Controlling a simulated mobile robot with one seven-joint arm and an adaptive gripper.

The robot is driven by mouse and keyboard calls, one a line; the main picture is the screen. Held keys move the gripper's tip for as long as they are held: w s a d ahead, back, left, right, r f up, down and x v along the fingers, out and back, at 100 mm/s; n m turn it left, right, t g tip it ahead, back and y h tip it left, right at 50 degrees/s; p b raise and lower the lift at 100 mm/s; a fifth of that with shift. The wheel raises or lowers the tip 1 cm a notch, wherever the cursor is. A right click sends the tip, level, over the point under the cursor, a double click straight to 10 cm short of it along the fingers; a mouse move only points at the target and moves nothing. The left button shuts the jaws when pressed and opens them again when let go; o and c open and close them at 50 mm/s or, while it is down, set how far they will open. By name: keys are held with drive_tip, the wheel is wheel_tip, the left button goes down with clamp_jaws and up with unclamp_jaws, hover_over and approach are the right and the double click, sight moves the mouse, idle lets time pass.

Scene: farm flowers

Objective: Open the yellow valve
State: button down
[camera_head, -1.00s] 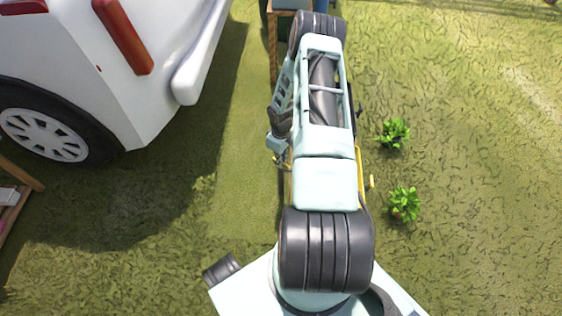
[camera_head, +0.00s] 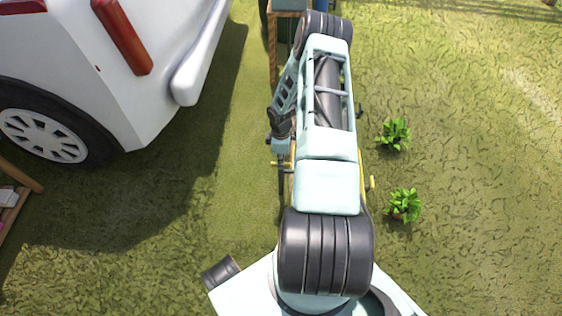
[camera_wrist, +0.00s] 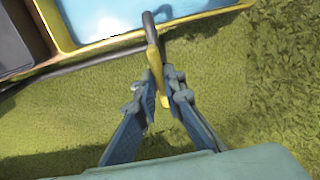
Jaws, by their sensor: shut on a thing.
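The yellow valve (camera_wrist: 154,60) is a slim yellow handle at the end of a dark pipe (camera_wrist: 150,24) in the wrist view. My gripper (camera_wrist: 158,84) has its two blue-grey fingers on either side of the handle and is shut on it. The fingers hide part of the handle. In the head view, my gripper (camera_head: 281,142) is left of my forearm, and a short yellow bar, apparently the valve (camera_head: 283,165), lies crosswise just below its tip. A dark pipe runs down from there. My arm hides much of the surroundings.
A yellow-rimmed basin (camera_wrist: 100,45) with a blue inside lies just beyond the valve. A white vehicle (camera_head: 150,70) stands at left. Two small green plants (camera_head: 394,133) grow right of my arm. Grass between vehicle and arm is clear.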

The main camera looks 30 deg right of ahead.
idle(0.3)
drive_tip(key=c, duration=2)
unclamp_jaws()
drive_tip(key=shift+r, duration=0.1)
wheel_tip(320, 180, up, 12)
drive_tip(key=shift+f, duration=0.1)
